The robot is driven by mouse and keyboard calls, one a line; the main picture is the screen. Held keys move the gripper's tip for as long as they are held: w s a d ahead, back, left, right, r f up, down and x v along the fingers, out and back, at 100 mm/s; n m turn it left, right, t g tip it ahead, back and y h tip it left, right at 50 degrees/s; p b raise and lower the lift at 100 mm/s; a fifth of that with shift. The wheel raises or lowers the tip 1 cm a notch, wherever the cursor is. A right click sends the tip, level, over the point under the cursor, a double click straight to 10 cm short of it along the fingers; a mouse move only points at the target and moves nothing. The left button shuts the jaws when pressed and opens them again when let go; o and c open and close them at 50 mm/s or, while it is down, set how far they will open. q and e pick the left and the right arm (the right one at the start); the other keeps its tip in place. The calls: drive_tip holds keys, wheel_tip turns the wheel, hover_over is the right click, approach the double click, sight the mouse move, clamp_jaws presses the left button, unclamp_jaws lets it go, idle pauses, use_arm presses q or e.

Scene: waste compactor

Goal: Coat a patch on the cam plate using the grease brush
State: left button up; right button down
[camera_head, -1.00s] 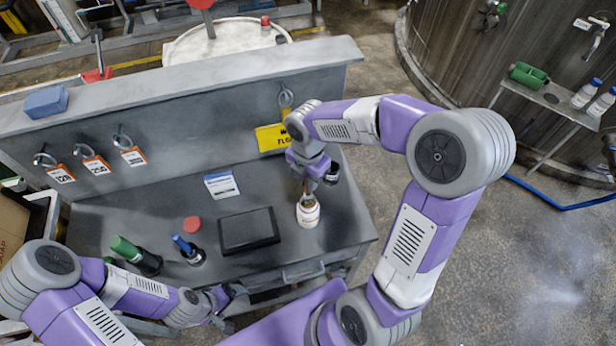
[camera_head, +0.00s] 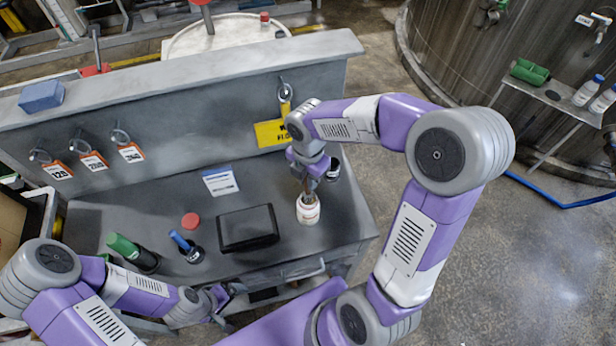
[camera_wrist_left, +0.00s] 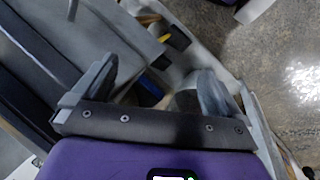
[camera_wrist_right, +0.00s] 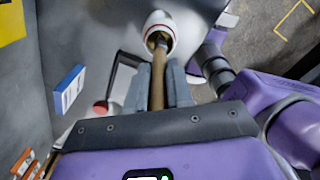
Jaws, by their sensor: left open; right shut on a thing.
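My right gripper (camera_head: 310,184) is shut on the wooden handle of the grease brush (camera_wrist_right: 158,85), shown in the right wrist view. The brush points down into the mouth of a white jar with a red band (camera_head: 308,211) on the bench; its bristles are hidden. The jar also shows in the right wrist view (camera_wrist_right: 160,25). A flat dark rectangular piece (camera_head: 248,229), possibly the cam plate, lies left of the jar; I cannot tell whether it bears a coat. My left gripper (camera_head: 222,302) is open and empty, low at the bench's front edge.
A back panel (camera_head: 210,110) with hanging tags rises behind.

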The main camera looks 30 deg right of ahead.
drive_tip(key=shift+f+b, duration=0.3)
drive_tip(key=shift+f, duration=0.2)
drive_tip(key=shift+s+f, duration=0.1)
idle(1.2)
wheel_tip(320, 180, up, 7)
drive_tip(key=p, duration=0.6)
drive_tip(key=shift+p, duration=0.4)
idle(0.6)
